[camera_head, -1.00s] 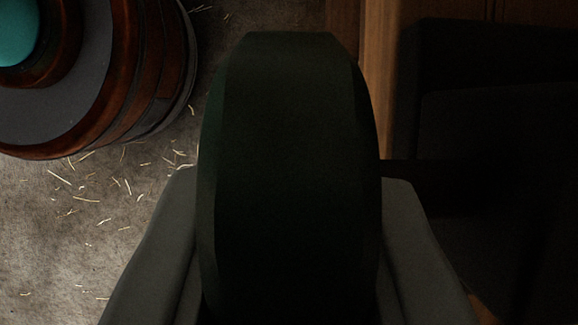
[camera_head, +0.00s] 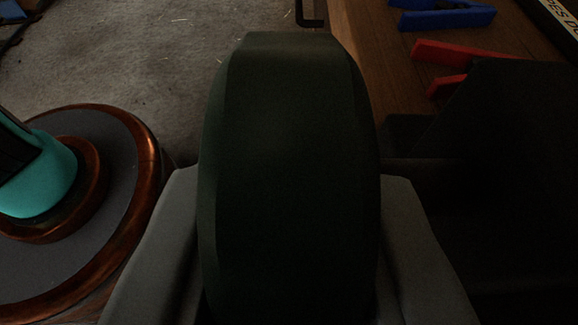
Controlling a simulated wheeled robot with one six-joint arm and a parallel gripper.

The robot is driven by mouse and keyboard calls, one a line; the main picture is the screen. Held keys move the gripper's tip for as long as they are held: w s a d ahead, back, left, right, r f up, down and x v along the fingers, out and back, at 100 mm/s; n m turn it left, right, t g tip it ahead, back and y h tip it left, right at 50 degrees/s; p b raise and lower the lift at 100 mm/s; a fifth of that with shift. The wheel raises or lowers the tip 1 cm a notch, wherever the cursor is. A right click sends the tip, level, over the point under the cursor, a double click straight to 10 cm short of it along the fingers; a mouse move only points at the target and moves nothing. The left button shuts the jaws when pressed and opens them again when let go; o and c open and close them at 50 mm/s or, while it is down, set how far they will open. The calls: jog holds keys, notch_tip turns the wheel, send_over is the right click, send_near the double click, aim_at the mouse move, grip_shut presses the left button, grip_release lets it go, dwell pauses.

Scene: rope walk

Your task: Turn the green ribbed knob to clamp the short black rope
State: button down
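A large dark green knob (camera_head: 290,180) fills the middle of the view, with flat facets along its rounded edge. My gripper (camera_head: 290,255) has one grey finger on each side of it and is shut on it. A very dark block (camera_head: 500,150) stands close to the right of the knob; its details are lost in shadow. The short black rope cannot be made out.
A round wooden-rimmed stand (camera_head: 125,150) with a teal object (camera_head: 45,185) is at the left. A wooden bench (camera_head: 375,60) at the upper right bears a blue clamp (camera_head: 445,17) and a red clamp (camera_head: 445,58). Bare grey floor (camera_head: 170,70) lies behind.

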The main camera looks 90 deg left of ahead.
aim_at(298, 93)
dwell(0.4)
jog(key=c, duration=1.2)
grip_release()
jog(key=shift+c, duration=0.2)
notch_tip(298, 93, up, 10)
jog(key=shift+f, duration=0.1)
